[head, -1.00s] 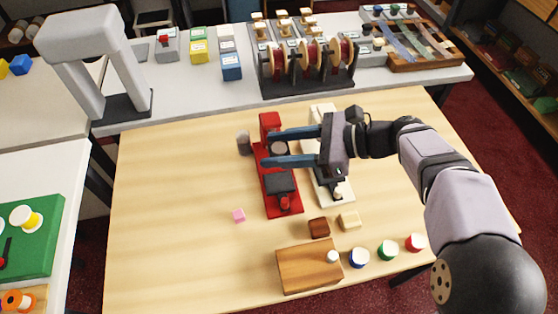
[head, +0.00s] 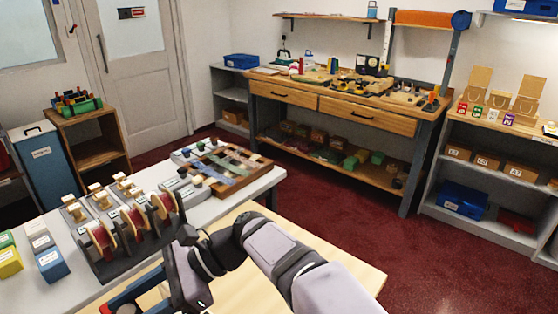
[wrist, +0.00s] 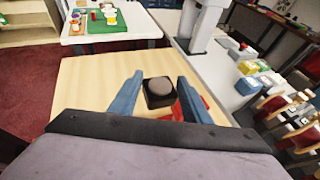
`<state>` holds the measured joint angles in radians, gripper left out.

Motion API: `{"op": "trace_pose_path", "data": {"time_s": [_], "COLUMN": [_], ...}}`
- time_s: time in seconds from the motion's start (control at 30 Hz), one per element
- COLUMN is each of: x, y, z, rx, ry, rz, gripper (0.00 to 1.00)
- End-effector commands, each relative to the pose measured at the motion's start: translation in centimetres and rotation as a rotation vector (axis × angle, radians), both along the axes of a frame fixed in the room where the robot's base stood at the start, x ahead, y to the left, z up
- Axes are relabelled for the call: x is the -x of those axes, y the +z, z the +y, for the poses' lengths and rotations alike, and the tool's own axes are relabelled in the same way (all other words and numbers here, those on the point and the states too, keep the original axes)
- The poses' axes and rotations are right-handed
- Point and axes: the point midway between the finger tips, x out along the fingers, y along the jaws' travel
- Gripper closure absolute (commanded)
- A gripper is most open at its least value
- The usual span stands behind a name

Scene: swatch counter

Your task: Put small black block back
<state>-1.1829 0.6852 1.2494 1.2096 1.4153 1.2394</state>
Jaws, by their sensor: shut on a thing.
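My gripper (wrist: 160,82) has two blue fingers, seen in the wrist view on either side of a small black block (wrist: 154,102). The block has a round grey top and is held between the fingers. Part of a red stand (wrist: 194,103) shows just beside the right finger, over the wooden table (wrist: 85,88). In the head view my gripper is at the bottom left, cut by the frame edge, and the block is not clear there. Most of the red stand is hidden or out of view.
The head view shows spools on a black rack (head: 118,268) on the grey counter (head: 262,182), close behind my gripper. A wooden workbench (head: 345,98) and shelves stand farther back. The wrist view shows a green mat (wrist: 112,22) on a white table. Bare wooden tabletop lies left of the block.

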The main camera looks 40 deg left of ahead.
Motion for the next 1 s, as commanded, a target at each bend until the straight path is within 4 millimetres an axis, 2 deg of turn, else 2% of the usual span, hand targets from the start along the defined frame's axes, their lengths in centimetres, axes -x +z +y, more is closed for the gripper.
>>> {"op": "trace_pose_path", "data": {"time_s": [0.17,0.33,0.47,0.6,0.77,0.9,1.0], "x": [-4.5,-11.7,-18.0,-24.4,-30.7,-35.4,-38.1], "y": [-0.9,-2.5,-4.1,-5.8,-7.7,-9.4,-10.4], "z": [-0.4,-1.9,-4.3,-8.0,-13.3,-18.9,-23.3], "rx": [0.001,-0.004,-0.010,-0.016,-0.024,-0.027,-0.031], "ry": [-0.079,-0.207,-0.331,-0.468,-0.631,-0.781,-0.892], "rz": [0.006,0.015,0.020,0.025,0.026,0.024,0.024], "gripper": [0.82,0.82,0.82,0.82,0.82,0.82,0.82]}}
